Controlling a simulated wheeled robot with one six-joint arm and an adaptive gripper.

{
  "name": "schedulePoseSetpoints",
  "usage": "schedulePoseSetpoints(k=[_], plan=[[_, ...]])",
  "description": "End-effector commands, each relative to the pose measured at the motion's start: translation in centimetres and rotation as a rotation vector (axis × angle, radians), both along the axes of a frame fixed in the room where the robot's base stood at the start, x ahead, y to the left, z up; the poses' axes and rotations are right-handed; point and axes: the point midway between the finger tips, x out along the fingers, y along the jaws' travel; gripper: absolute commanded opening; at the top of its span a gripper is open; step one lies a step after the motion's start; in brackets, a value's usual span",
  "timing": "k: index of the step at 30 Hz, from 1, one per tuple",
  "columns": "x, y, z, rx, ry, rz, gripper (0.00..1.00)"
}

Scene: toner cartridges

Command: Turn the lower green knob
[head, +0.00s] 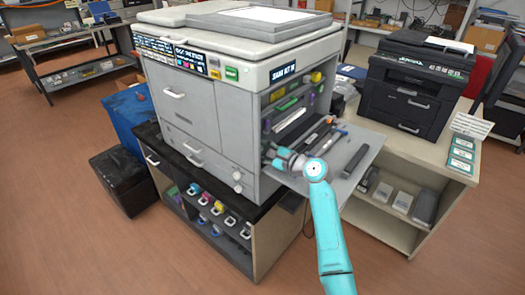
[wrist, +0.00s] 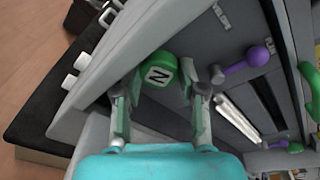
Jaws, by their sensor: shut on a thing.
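The lower green knob (wrist: 158,72), round with a dark letter on a white patch, sits between the two fingers of my gripper (wrist: 158,82) in the wrist view. My gripper is shut on it, one finger at either side. In the head view my gripper (head: 281,158) reaches into the lower left of the open bay in the large grey printer (head: 185,105). A bit of green (head: 278,163) shows there; the rest of the knob is hidden by the gripper.
A purple knob (wrist: 247,60) and another green part (wrist: 309,85) lie right of the gripper in the wrist view. The lowered door panel (head: 352,150) is beside my arm, with dark cartridges above it. A black printer (head: 413,85) stands to the right.

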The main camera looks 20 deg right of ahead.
Motion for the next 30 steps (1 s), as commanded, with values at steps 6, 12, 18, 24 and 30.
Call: schedulePoseSetpoints(k=[6, 12, 18, 24, 30], plan=[[-0.04, 0.0, -0.2, 0.031, 0.026, 0.001, 0.06], [-0.05, 0.01, -0.21, 0.036, 0.03, 0.001, 0.06], [-0.05, 0.01, -0.22, 0.036, 0.03, 0.001, 0.06], [-0.04, 0.01, -0.16, 0.036, 0.029, 0.001, 0.51], [-0.13, -0.09, -0.08, 0.036, 0.027, 0.0, 0.51]])
